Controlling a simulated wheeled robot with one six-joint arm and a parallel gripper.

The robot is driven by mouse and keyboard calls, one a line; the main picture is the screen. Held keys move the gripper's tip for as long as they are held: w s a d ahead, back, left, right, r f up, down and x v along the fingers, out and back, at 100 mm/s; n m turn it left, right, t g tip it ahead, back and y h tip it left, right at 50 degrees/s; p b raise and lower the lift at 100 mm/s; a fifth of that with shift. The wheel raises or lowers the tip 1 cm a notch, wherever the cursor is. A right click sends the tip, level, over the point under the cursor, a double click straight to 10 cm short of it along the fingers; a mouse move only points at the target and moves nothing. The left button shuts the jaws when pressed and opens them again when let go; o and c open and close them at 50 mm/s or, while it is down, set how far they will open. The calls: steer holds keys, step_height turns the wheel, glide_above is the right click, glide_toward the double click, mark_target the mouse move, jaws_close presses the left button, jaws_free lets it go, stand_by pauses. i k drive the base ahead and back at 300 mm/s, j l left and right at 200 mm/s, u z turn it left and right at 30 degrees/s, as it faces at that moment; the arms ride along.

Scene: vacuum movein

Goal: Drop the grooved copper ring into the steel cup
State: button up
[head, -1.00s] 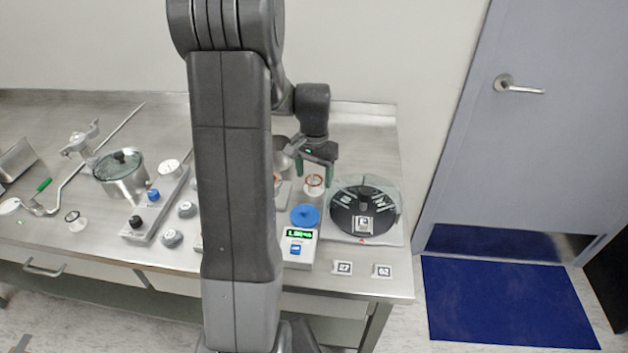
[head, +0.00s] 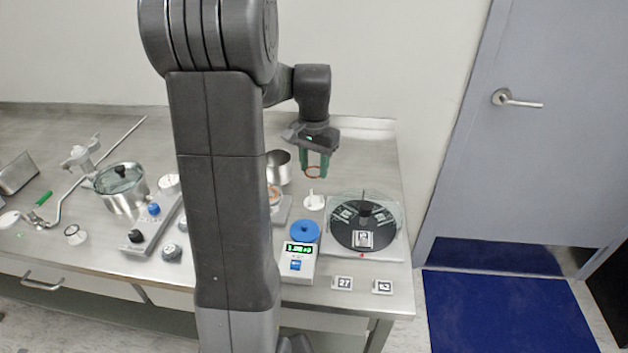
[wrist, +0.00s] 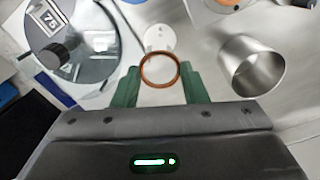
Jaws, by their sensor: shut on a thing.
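The copper ring (wrist: 160,70) is held between the green fingers of my gripper (wrist: 158,84) in the wrist view. In the head view my gripper (head: 314,166) holds the ring (head: 313,172) in the air above and behind a white stand with a short peg (head: 314,201). The stand also shows in the wrist view (wrist: 159,37), beyond the ring. The steel cup (head: 279,168) stands to the left of my gripper in the head view, partly behind my arm. In the wrist view the cup (wrist: 250,66) is at the right, apart from the ring. The ring's grooves are too small to tell.
A dark round rotor with a clear cover (head: 364,222) stands right of the white stand. A scale with a blue pan (head: 304,232) is in front. Tags 27 (head: 343,283) and another lie near the front edge. A lidded pot (head: 121,187) is far left.

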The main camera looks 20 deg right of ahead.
mark_target(276, 177)
steer(key=z, duration=0.7)
